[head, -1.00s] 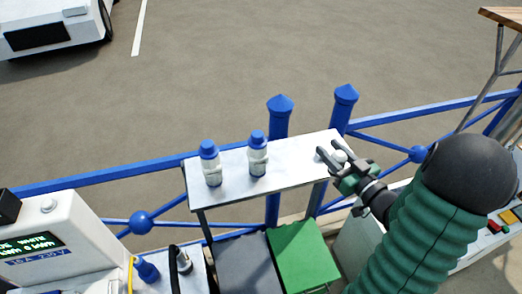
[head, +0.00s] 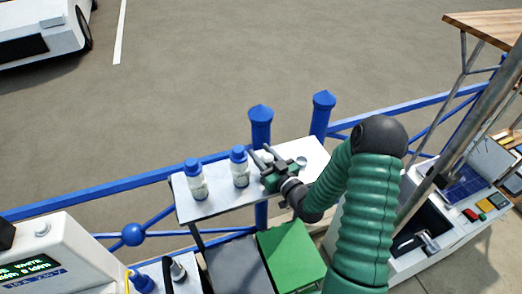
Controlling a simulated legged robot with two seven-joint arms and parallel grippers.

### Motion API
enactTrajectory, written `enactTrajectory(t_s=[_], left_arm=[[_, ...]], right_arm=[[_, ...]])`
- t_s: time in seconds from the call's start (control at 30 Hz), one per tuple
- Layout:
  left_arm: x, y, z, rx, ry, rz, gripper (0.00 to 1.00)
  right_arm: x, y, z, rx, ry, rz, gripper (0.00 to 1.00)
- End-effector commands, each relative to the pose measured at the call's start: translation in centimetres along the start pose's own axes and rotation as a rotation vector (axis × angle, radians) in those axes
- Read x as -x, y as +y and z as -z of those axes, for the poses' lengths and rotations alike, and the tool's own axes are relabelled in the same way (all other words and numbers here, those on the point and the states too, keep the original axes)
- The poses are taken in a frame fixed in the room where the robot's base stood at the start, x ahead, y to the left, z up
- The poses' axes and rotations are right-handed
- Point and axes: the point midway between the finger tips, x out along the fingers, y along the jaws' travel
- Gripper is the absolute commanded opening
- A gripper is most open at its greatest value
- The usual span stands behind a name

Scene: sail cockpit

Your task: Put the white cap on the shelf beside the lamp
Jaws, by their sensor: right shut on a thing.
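My right gripper (head: 263,156) is over the shelf (head: 216,207), just right of the nearer-middle blue-topped bottle. It is shut on a small whitish thing, which I take to be the white cap; the fingers and hand hide most of it. Whether it touches the shelf I cannot tell. A small pale round object (head: 302,161) sits on the shelf just right of the gripper; it is too small to tell if it is the lamp. My left gripper is not in view.
A green box (head: 290,255) lies below. The shelf's right end is bare.

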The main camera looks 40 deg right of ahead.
Motion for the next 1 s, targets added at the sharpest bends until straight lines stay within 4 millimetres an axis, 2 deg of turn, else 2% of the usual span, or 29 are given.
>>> enactTrajectory(t_s=[0.2,0.23,0.37,0.73,0.87,1.0], left_arm=[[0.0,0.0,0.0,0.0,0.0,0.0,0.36],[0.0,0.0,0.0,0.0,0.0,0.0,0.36],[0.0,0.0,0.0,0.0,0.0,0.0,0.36],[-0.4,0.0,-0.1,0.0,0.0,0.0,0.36],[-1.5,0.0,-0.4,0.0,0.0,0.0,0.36],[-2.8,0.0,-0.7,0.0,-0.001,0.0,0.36]], right_arm=[[-0.1,-0.5,-0.1,0.004,0.0,0.003,0.0],[-0.1,-0.6,-0.1,0.004,0.0,0.003,0.42],[-0.1,-0.6,-0.1,0.005,0.0,0.004,0.59],[0.4,-0.1,-0.3,0.001,-0.001,0.001,0.6],[2.4,-0.1,-0.6,0.003,-0.001,0.001,0.6],[5.5,-0.1,-0.6,0.003,-0.002,0.0,0.6]])
